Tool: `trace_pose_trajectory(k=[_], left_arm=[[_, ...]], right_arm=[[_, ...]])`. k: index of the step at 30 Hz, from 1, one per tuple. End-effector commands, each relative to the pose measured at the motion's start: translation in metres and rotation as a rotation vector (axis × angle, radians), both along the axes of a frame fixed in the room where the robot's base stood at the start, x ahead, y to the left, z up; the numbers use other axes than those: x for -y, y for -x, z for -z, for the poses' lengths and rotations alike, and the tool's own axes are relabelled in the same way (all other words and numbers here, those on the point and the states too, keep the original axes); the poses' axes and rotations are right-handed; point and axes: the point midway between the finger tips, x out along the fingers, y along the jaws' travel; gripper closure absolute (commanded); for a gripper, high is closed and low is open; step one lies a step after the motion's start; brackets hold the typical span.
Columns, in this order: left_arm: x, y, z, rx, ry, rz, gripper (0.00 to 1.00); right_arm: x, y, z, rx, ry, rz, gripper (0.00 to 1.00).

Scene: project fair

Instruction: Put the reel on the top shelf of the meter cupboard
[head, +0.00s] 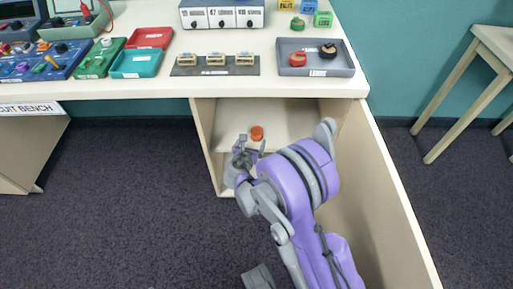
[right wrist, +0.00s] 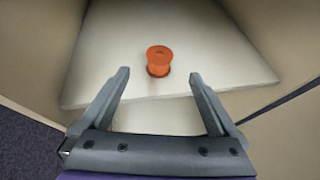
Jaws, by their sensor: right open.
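An orange reel (head: 257,132) stands upright on the upper pale shelf (head: 285,113) of the open meter cupboard (head: 203,135), under the bench top. In the right wrist view the reel (right wrist: 159,60) stands near the middle of the shelf (right wrist: 215,45), clear of its front edge. My right gripper (head: 252,144) is just in front of the reel. Its two fingers (right wrist: 159,75) are spread wide with nothing between them, and the reel stands beyond the tips, apart from them.
The cupboard's side panels flank the shelf, and a long pale panel (head: 385,175) runs forward on the right. Above, the bench holds a grey tray (head: 340,66) with a red and a black reel, and a dark mat (head: 185,71). The floor at left is clear.

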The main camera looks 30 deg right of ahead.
Motion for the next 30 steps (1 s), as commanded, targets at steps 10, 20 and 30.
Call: trace_pose_trajectory(k=[10,20,30], left_arm=[[0.0,0.0,0.0,0.0,0.0,0.0,0.5],[0.0,0.0,0.0,0.0,0.0,0.0,0.5],[0.0,0.0,0.0,0.0,0.0,0.0,0.5]], right_arm=[[-0.023,0.081,-0.061,0.261,-0.633,0.417,0.04],[-0.08,0.216,-0.093,0.529,-1.343,1.139,0.04],[-0.132,0.31,-0.09,0.651,-1.683,1.765,0.04]])
